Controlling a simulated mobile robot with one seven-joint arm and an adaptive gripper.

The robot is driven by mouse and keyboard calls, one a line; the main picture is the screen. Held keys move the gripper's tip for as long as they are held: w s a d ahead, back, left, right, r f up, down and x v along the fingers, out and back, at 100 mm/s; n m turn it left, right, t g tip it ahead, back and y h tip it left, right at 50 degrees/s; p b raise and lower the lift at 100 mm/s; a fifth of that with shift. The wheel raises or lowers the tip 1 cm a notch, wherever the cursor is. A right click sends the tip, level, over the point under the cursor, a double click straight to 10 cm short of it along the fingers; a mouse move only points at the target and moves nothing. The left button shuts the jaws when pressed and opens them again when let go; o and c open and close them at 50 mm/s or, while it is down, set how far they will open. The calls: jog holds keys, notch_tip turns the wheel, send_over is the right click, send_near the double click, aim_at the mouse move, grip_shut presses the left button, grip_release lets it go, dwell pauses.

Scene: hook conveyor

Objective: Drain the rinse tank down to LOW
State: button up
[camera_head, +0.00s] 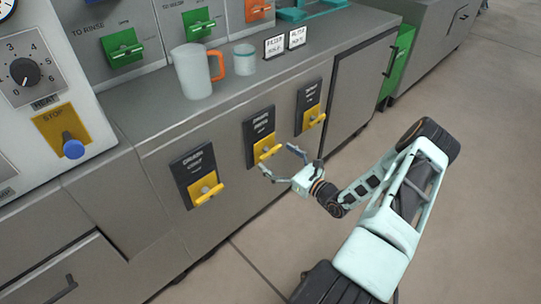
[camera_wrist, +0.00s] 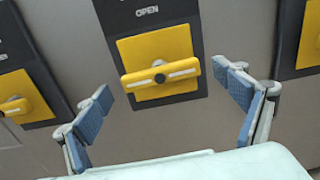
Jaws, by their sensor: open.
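Three yellow drain valves on dark plates sit on the cabinet front: a left one (camera_head: 206,188), a middle one (camera_head: 266,147) and a right one (camera_head: 312,117). Their upper labels are too small to read surely. In the wrist view the middle valve's yellow bar handle (camera_wrist: 160,75) lies crosswise, slightly tilted, under the word OPEN. My gripper (camera_head: 280,162) is open in front of the middle valve, its blue-padded fingers on either side of the handle and apart from it. The left valve's handle also shows in the wrist view (camera_wrist: 14,106). No tank level is in view.
A stop panel with a blue knob (camera_head: 73,147) is at left. The floor at right is clear.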

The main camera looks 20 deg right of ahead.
jog(key=shift+x, duration=1.45)
jog(key=shift+c, duration=0.4)
jog(key=c, duration=1.1)
jog(key=shift+n, duration=0.3)
jog(key=shift+n+p, duration=0.65)
jog(key=shift+n, duration=2.25)
jog(key=o, duration=1.2)
